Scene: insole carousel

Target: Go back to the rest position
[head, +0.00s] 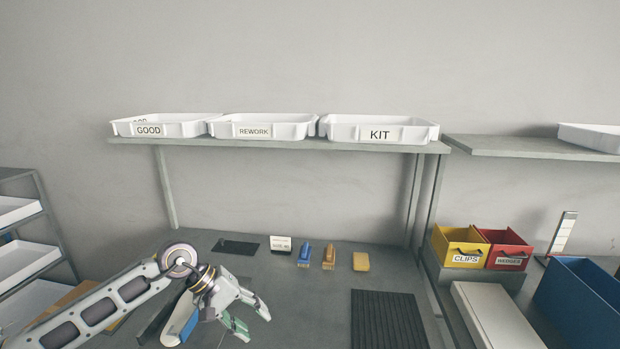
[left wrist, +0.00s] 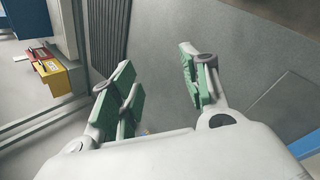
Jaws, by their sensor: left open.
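My left gripper (head: 252,318) comes in from the left in the head view, above the near left part of the grey table (head: 310,300). Its green-padded fingers are apart with nothing between them. The left wrist view shows the same open fingers (left wrist: 160,88) over bare grey surface. My right gripper is in neither view.
Trays marked GOOD (head: 180,130), REWORK (head: 290,131) and KIT (head: 410,134) stand on a shelf. A black ribbed mat (head: 388,320) lies at the table's right. Small blue (head: 304,255) and yellow (head: 361,262) items lie behind. Red (head: 508,250) and yellow (head: 452,246) bins stand right.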

